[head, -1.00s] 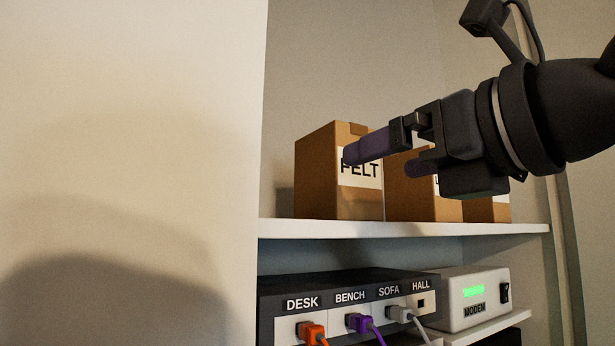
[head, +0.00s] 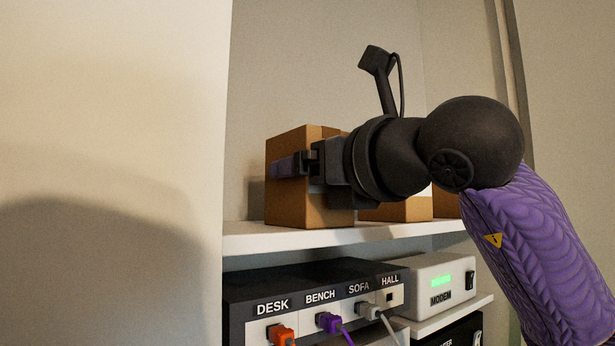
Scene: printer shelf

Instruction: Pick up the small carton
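Three brown cartons stand in a row on the upper white shelf. The left carton (head: 284,206) is the tallest in the picture, and my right gripper covers its label. The middle carton (head: 395,211) and right carton (head: 446,203) are mostly hidden by my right arm, so I cannot compare their true sizes. My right gripper (head: 290,165) comes from the right, in front of the left carton. One purple finger shows across that carton's upper face; the other is hidden. I cannot tell whether it touches the carton. My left gripper is out of view.
The upper shelf (head: 290,239) has a little free room left of the cartons. Below are a dark box (head: 243,297) with labelled sockets and plugged cables, and a white modem (head: 431,291). A pale wall (head: 110,100) closes the left side.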

